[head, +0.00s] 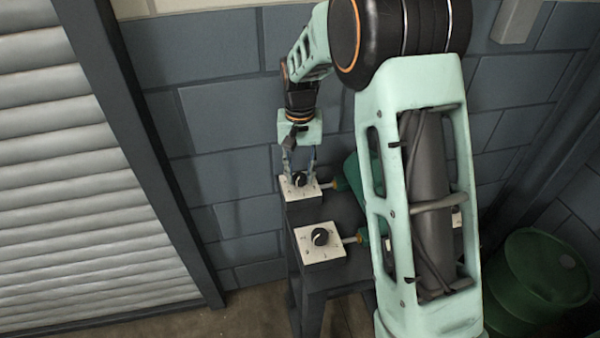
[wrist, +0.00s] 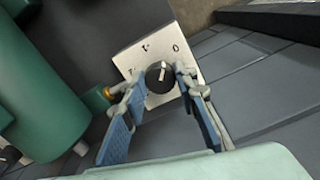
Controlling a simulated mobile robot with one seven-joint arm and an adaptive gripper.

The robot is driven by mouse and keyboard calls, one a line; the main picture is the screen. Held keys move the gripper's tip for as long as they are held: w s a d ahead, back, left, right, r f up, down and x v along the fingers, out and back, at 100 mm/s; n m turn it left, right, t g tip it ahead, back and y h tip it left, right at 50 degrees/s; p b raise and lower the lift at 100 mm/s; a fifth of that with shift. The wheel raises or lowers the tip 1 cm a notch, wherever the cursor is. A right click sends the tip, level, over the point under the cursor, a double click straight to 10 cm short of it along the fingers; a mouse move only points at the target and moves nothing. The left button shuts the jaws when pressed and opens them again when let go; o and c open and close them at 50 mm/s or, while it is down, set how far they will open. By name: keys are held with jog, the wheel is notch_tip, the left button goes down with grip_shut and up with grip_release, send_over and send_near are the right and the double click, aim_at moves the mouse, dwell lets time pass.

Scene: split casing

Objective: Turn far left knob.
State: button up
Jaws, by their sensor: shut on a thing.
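The far left knob (head: 299,179) is a round black dial on a white square plate (head: 290,195) at the back left of the dark stand. My gripper (head: 299,172) reaches down from above with its fingers around this knob. In the wrist view the knob (wrist: 159,77) sits between the two blue-padded fingertips (wrist: 160,84), which are shut on its sides. A pale pointer line on the knob points toward the top of that picture. The white plate (wrist: 143,52) carries small dark marks above the knob. The gripper's palm edge covers the bottom of the wrist view.
A second black knob (head: 320,237) on a white plate sits nearer on the same stand (head: 312,278). Green cylinders (head: 352,172) lie right of the plates, partly hidden by my arm. A green barrel (head: 540,272) stands at right, a shutter (head: 85,180) at left, and a block wall (head: 225,130) behind.

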aim_at(299, 176)
jog(key=shift+m, duration=2)
jog(key=o, duration=1.2)
jog(key=shift+c, duration=0.2)
jog(key=shift+r, duration=0.1)
notch_tip(299, 176, up, 12)
